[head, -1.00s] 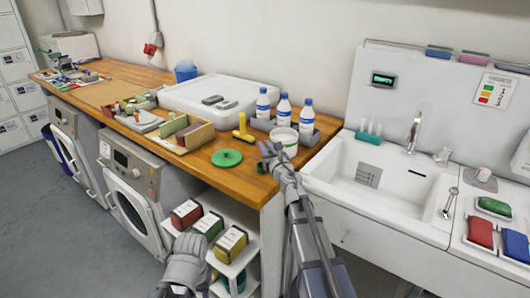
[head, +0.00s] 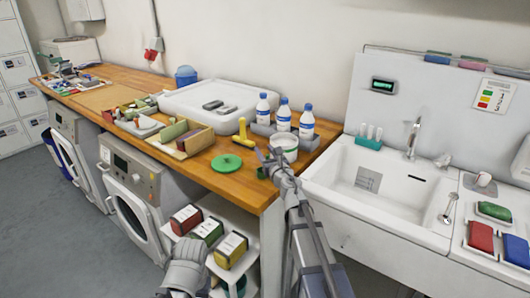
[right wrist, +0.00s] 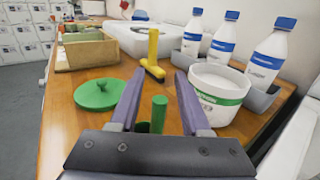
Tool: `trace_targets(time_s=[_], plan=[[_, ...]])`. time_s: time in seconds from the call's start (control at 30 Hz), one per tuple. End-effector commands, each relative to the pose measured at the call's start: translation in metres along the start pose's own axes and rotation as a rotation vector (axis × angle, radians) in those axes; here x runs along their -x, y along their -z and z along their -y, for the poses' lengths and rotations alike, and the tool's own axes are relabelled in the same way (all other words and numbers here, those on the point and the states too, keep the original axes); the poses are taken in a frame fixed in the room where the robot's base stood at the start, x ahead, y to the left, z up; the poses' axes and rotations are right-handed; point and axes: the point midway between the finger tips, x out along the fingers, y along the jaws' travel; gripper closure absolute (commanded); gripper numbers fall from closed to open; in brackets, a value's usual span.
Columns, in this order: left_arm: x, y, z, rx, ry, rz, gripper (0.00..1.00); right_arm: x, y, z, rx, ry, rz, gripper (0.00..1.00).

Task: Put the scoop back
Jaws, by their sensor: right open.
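A green upright handle (right wrist: 158,112), which looks like the scoop's, stands between the fingers of my right gripper (right wrist: 155,95) in the right wrist view. Its lower end is hidden by the gripper body. The fingers are open on either side of it. A white tub (right wrist: 217,95) with a green label stands open just right of the fingers. A round green lid (right wrist: 98,94) lies on the counter to the left. In the head view my right gripper (head: 268,160) is over the counter's front right corner, beside the tub (head: 284,145). My left gripper's fingers do not show.
A yellow-handled tool (right wrist: 152,55) stands on the wooden counter (head: 219,176) beyond the fingers. Several white bottles with blue caps (head: 283,115) sit in a grey tray behind the tub. A sink (head: 380,185) is to the right. Wooden boxes (head: 185,137) stand left.

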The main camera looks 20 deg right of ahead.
Motion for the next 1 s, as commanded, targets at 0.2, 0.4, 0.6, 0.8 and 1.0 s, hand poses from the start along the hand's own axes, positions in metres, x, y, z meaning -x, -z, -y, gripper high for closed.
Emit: trace_targets(time_s=[0.2, 0.4, 0.6, 0.8, 1.0], plan=[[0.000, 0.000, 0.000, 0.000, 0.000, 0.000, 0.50, 0.029, 0.000, 0.000, 0.000, 0.001, 0.000, 0.53], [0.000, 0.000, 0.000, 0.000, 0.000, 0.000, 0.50, 0.070, 0.000, -0.001, 0.000, 0.001, 0.000, 0.53], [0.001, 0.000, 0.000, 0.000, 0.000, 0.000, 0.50, 0.109, 0.000, -0.001, 0.000, 0.001, 0.000, 0.53], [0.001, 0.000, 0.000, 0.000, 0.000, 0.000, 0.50, 0.121, 0.000, 0.000, 0.000, 0.000, 0.000, 0.53], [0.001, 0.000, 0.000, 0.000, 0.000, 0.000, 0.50, 0.120, 0.000, 0.000, 0.000, 0.000, 0.000, 0.53]])
